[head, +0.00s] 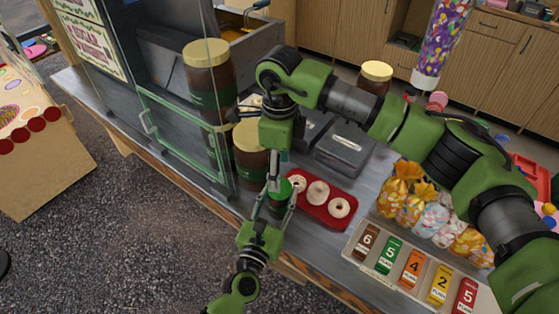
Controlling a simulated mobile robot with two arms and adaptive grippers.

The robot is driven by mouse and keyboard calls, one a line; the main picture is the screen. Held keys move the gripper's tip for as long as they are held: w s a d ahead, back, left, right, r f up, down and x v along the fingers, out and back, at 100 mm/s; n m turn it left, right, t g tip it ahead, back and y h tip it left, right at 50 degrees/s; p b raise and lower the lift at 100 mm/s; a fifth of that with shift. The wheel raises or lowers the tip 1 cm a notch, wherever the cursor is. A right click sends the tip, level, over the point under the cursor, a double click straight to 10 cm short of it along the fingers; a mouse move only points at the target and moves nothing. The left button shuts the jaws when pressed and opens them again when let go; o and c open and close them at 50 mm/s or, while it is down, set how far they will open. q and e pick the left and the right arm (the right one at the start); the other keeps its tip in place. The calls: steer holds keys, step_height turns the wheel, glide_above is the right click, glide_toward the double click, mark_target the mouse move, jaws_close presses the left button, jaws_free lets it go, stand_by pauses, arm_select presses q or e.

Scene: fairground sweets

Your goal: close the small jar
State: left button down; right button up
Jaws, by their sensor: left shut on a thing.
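The small jar (279,206) is at the middle of the view near the counter's front edge, dark with a green top. My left gripper (280,200) reaches up from below and is shut on the jar, with a finger on each side. My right gripper (273,178) comes down from above, its fingers close together right over the jar's top. Whether it holds a lid or touches the jar is too small to tell. The fingers hide much of the jar.
A red tray (314,206) with ring-shaped sweets stands right beside the jar. Large brown jars (208,80) and a green-framed glass screen (185,138) stand to the left. Wrapped sweets (432,219) and a numbered label rack (350,250) are at the right.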

step_height(320, 180, down, 6)
steer(key=shift+r, duration=0.1)
stand_by(0.4)
steer(key=c, duration=1.2)
steer(key=o, duration=1.3)
